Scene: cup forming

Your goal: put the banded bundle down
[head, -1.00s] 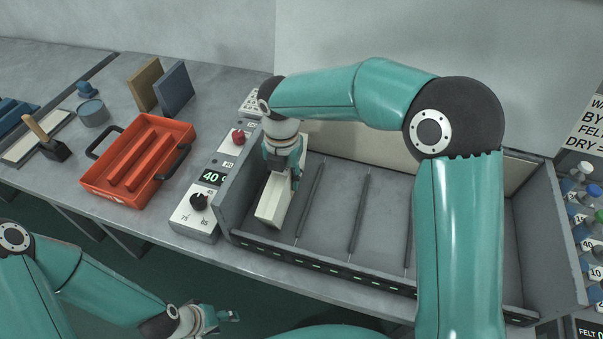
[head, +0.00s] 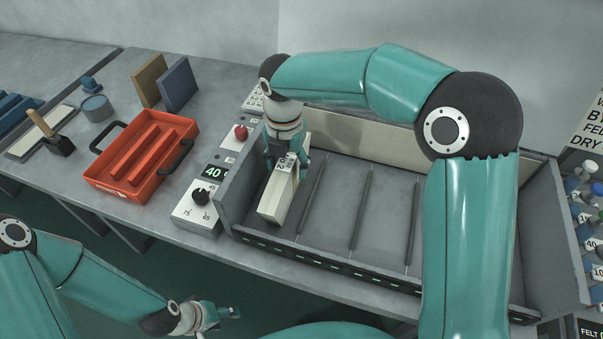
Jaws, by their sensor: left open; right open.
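The cream bundle (head: 274,202) lies in the leftmost lane of the grey divided bin (head: 338,207), its long side running front to back. Dark printed marks show on it near my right gripper. My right gripper (head: 287,166) is open, pointing down over the rear part of the bundle, with a finger on either side. Whether the fingers touch it I cannot tell, and a band is not clear to see. My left gripper (head: 225,314) is open and empty, low in front of the bench.
A control box (head: 199,207) showing 40 stands left of the bin. A red tray (head: 142,155) with handles sits further left. Thin dark rods (head: 357,208) divide the bin. The lanes right of the bundle look empty where visible. Bottles (head: 588,225) stand at the far right.

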